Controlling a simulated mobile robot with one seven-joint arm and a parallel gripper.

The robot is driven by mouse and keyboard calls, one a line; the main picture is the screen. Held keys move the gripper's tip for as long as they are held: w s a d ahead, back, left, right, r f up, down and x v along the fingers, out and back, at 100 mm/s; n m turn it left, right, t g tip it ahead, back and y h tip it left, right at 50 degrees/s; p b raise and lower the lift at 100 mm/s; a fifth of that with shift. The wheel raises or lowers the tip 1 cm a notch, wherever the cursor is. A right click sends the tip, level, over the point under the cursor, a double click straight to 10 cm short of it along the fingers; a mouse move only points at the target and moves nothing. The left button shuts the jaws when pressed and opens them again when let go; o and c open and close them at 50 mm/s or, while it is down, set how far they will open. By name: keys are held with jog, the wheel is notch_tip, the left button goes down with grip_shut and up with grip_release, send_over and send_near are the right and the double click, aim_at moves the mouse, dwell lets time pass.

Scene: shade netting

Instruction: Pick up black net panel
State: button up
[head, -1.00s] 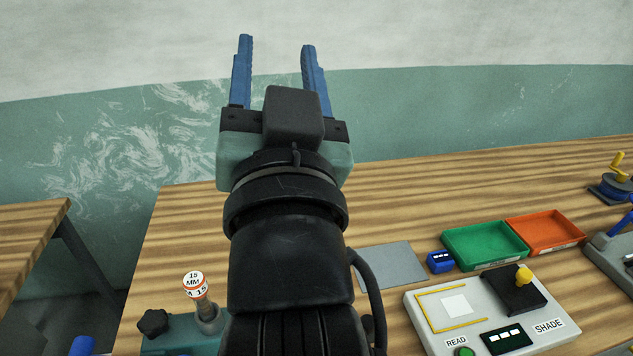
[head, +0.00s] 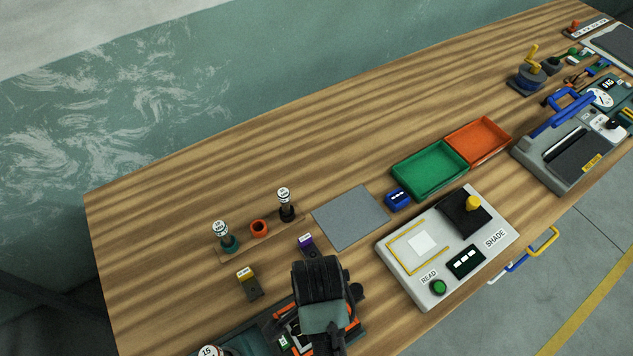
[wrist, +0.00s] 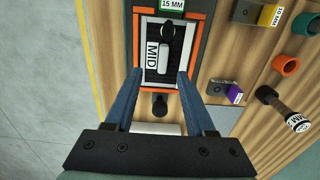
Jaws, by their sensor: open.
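A dark panel lies inside an orange frame (wrist: 138,58) straight ahead of my gripper in the wrist view. It looks like the black net panel (wrist: 152,35), though its mesh is too small to make out. A pale bar-shaped handle (wrist: 164,58) stands on it, beside a white strip marked MID (wrist: 153,57). My gripper (wrist: 158,73) is open and empty, its two blue fingers pointing at the near part of the frame. I cannot tell how far above they are. In the head view my arm covers most of the orange frame (head: 354,327) and hides the fingers.
A grey shade reader (head: 405,282) with a black flap stands to the right. Green (head: 424,182) and orange (head: 503,150) trays sit behind it. A grey mat (head: 350,217) is clear. Two stamp-like tools (head: 285,207) and small purple (head: 306,245) and yellow blocks (head: 249,283) stand near my arm.

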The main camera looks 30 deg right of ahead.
aim_at(301, 340)
jog(key=shift+w+d+f+p, duration=0.15)
jog(key=shift+f+p, duration=0.2)
jog(key=shift+f, duration=1.45)
jog(key=shift+w+a+f+p, duration=0.1)
jog(key=shift+f+p, duration=0.25)
jog(key=shift+f, duration=1.4)
jog(key=shift+c, duration=0.3)
grip_shut()
